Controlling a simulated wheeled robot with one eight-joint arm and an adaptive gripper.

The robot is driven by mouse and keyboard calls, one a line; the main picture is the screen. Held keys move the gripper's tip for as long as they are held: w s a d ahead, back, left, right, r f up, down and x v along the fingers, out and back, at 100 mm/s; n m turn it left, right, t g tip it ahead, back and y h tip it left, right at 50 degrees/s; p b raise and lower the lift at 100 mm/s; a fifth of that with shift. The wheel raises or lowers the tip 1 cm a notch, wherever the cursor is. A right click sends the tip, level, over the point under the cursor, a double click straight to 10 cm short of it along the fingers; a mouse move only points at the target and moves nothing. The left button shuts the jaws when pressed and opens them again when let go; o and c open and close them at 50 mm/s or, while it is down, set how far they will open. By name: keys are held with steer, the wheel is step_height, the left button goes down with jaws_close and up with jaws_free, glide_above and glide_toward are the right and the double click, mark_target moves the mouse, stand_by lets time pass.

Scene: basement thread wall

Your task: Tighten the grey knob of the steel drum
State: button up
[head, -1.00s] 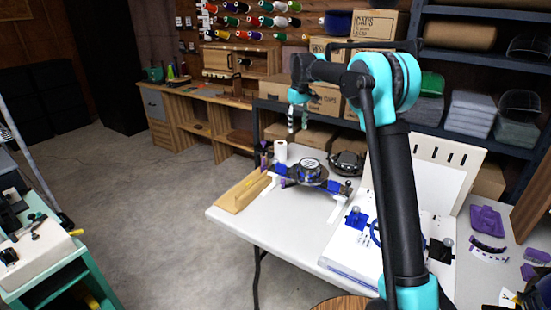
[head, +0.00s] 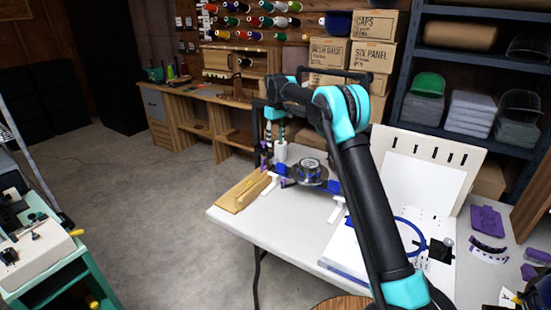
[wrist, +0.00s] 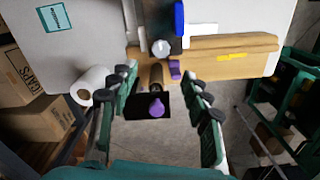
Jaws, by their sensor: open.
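A round light-grey knob (wrist: 160,48), seemingly the grey knob, shows in the wrist view beside a blue part. I cannot make it out in the head view. My gripper (head: 267,148) is at the drum's left, over the table's far edge. In the wrist view my gripper (wrist: 161,79) is open and empty, its fingers wide apart. The grey knob lies beyond the fingertips, apart from them. A purple knob (wrist: 156,108) on a black plate shows between the fingers.
A white roll (wrist: 92,86) stands near the left finger. A wooden block (head: 243,192) lies at the table's left edge. A blue hoop (head: 405,235) and white board (head: 425,170) are at right. Cardboard boxes (head: 340,55) are stacked behind.

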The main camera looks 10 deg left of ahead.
mark_target(276, 160)
step_height(276, 160, down, 10)
steer(key=shift+r, duration=0.25)
jaws_close()
stand_by(0.4)
